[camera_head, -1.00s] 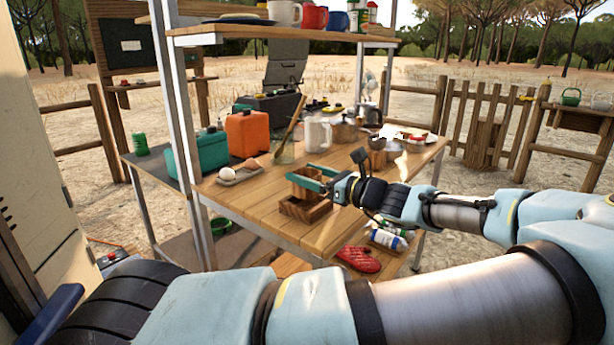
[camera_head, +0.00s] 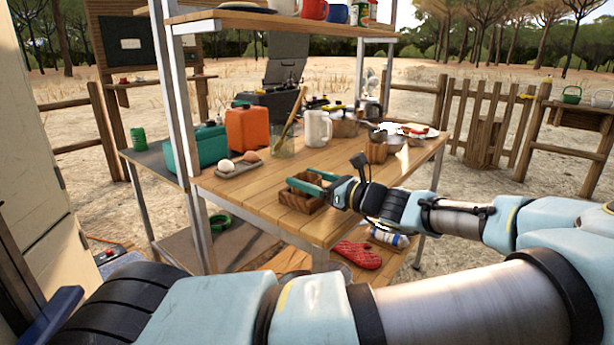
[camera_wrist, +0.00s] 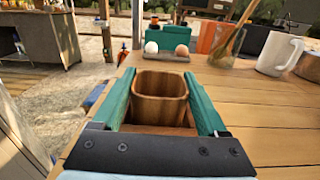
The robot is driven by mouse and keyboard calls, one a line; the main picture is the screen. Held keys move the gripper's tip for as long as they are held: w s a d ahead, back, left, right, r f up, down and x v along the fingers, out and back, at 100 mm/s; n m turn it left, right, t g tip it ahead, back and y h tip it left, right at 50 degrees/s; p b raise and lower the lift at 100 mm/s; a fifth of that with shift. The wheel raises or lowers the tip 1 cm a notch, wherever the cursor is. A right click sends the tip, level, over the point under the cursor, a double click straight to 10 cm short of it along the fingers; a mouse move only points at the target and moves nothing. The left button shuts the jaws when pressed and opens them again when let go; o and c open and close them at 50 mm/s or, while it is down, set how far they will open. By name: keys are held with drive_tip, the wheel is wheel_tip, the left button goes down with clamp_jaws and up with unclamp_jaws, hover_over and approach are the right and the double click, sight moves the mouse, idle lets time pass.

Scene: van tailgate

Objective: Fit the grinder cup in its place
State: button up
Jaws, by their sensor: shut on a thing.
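The grinder cup (camera_wrist: 160,97) is a small open wooden cup with rounded corners, held between the green fingers of my gripper (camera_wrist: 160,80) in the wrist view. In the head view, my gripper (camera_head: 303,181) is low over the front part of the table, shut on the cup. A wooden box-like holder (camera_head: 297,203) sits on the tabletop directly under the fingers. The cup is down at this holder, with little or no gap visible between them. The fingers hide much of the cup there, so I cannot tell how deep it sits.
A tray (camera_head: 233,171) with eggs lies behind and left of the holder. A glass jar (camera_head: 283,147) with utensils, a white mug (camera_head: 318,128) and a wooden block (camera_head: 377,152) stand farther back. A metal post (camera_head: 175,110) rises at the table's left. The near tabletop is clear.

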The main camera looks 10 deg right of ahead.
drive_tip(key=o, duration=1.3)
drive_tip(key=v, duration=1)
drive_tip(key=shift+s+d, duration=0.3)
